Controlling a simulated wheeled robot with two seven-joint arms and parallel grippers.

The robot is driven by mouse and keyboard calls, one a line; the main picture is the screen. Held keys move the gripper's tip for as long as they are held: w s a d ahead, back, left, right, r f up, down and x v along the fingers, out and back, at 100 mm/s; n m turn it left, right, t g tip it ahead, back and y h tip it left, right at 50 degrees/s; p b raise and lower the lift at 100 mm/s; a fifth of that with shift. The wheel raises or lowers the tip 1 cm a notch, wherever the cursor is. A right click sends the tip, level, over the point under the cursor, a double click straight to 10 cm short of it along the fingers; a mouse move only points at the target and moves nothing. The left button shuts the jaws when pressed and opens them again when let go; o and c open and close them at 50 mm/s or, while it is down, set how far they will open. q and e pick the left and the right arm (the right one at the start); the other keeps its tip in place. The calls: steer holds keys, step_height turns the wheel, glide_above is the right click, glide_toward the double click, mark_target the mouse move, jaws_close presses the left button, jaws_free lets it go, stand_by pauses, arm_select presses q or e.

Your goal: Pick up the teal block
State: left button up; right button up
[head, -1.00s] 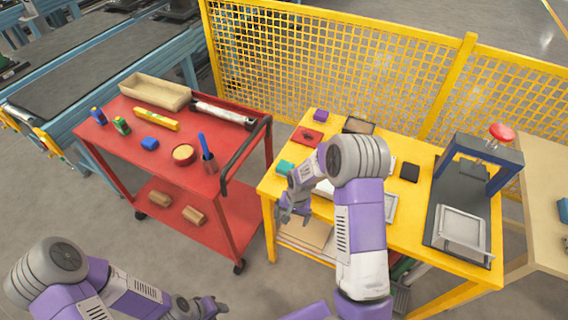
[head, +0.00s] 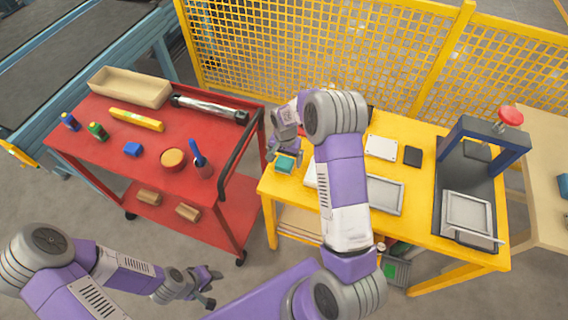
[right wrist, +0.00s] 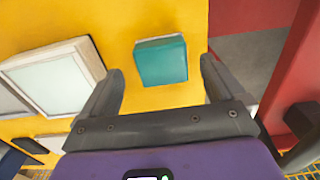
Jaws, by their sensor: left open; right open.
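The teal block (head: 285,164) lies on the yellow table (head: 412,238) near its left edge. In the right wrist view the teal block (right wrist: 161,61) sits between and beyond the two fingertips of my right gripper (right wrist: 160,75), apart from both. My right gripper (head: 279,148) is open and empty, just above and behind the block in the head view. My left gripper (head: 208,286) is open and empty, low in front of the red cart.
A yellow mesh fence (head: 330,50) stands behind.

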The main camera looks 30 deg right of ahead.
mark_target(285, 162)
step_height(285, 162, down, 4)
steer(key=shift+w+r, duration=0.15)
steer(key=shift+c, duration=0.2)
steer(key=c, duration=1.1)
steer(key=shift+o, duration=0.2)
step_height(285, 162, up, 10)
steer(key=shift+r+p, duration=0.1)
steer(key=shift+p, duration=0.4)
